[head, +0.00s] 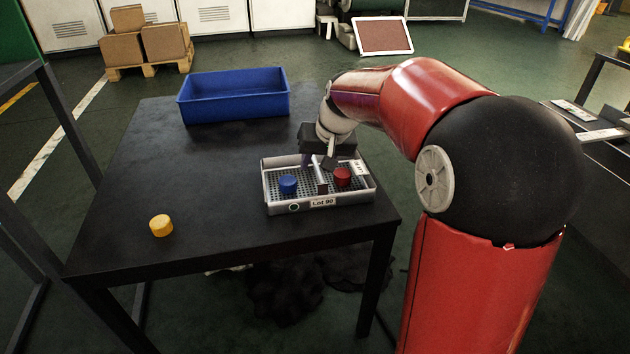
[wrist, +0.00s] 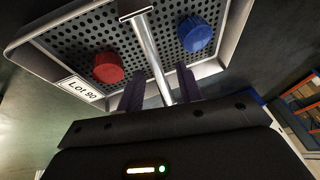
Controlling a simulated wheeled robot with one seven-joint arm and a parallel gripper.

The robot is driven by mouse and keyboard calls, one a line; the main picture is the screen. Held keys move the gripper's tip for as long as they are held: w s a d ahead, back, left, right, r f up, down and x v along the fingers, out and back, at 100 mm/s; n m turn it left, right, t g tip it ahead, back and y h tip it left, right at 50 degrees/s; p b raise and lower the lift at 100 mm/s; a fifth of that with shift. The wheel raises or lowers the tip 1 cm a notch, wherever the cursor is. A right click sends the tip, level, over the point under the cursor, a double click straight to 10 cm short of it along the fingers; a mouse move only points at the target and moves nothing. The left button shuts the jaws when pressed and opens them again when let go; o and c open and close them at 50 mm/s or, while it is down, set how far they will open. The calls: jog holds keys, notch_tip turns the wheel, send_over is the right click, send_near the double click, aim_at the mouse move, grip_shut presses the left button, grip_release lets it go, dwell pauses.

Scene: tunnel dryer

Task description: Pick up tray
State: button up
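The metal tray (head: 358,198) with a perforated floor sits near the table's right front corner, labelled "Lot 90". It fills the upper wrist view (wrist: 45,28). A blue knobbed piece (head: 288,184) and a red one (head: 342,177) stand in it, on either side of a metal handle bar (head: 320,178). In the wrist view the bar (wrist: 151,50) runs between the fingers of my gripper (wrist: 159,84). The fingers are apart, with a gap visible on both sides of the bar. In the head view my gripper (head: 319,161) is over the tray's middle, partly hiding the bar.
The black table (head: 205,185) also holds a blue bin (head: 235,110) at the back and a yellow piece (head: 161,226) at the left front. The table's middle is clear. Boxes on a pallet (head: 150,65) stand behind. Another table with labelled plates (head: 600,135) is at right.

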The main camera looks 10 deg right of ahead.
aim_at(316, 163)
jog(key=shift+x, duration=1.6)
jog(key=shift+c, duration=0.5)
grip_shut()
jog(key=shift+r, duration=0.1)
